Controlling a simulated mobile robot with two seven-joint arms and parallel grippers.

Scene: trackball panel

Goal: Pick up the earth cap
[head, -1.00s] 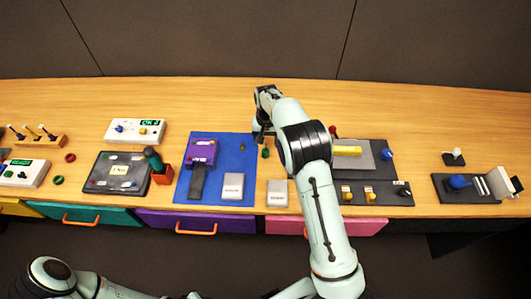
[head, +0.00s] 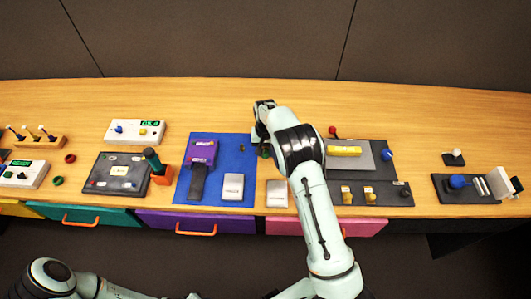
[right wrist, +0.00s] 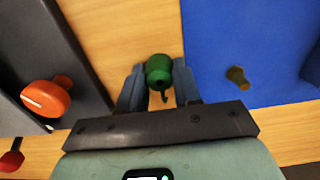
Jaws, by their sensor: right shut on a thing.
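The earth cap, a small green rounded cap, sits between the fingers of my right gripper in the right wrist view (right wrist: 158,68), with a thin green tail hanging toward the palm. My right gripper (right wrist: 157,82) is shut on it, one blue-grey finger on each side. In the head view the right gripper (head: 262,136) is just right of the blue mat, low over the wood, and mostly hides the cap (head: 265,151). I cannot tell whether the cap touches the table. My left gripper is out of view; only part of that arm shows at the lower left.
The blue mat (head: 245,160) holds a purple device (head: 202,151), a pale box (head: 232,187) and a small brown piece (right wrist: 237,76). Another pale box (head: 277,193) stands in front. A dark panel (head: 375,152) lies right of my arm. The wood behind is clear.

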